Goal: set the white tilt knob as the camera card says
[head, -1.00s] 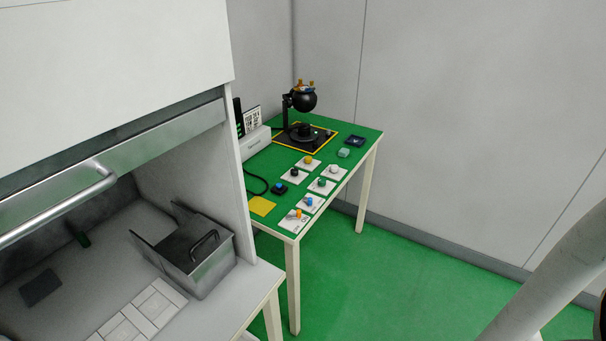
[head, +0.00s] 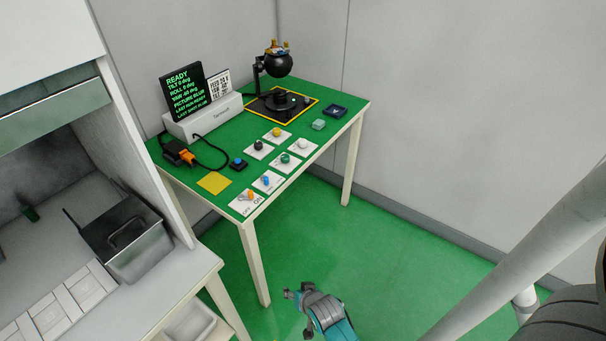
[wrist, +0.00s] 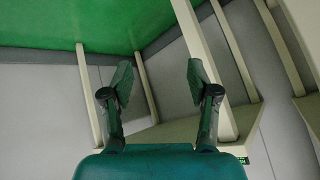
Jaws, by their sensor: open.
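The white tilt knob (head: 303,145) sits on a pale plate at the right of the group of coloured knobs on the green table. The camera card (head: 219,86) is white with black print, too small to read surely. It stands beside a black screen (head: 183,92) with green text, including READY and what looks like tilt 0 deg. The black ball-shaped gimbal camera (head: 279,63) stands at the table's back. My gripper (wrist: 158,77) is open and empty in the wrist view, with no knob between its fingers. In the head view, my arm's end is low, in front of the table.
Yellow, black, green, blue and orange controls (head: 249,195) share the green tabletop (head: 330,95). A blue button (head: 238,163), yellow square (head: 214,183) and cable lie left. A bench with a metal box (head: 125,240) is at left. Green floor (head: 380,270) is open in front.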

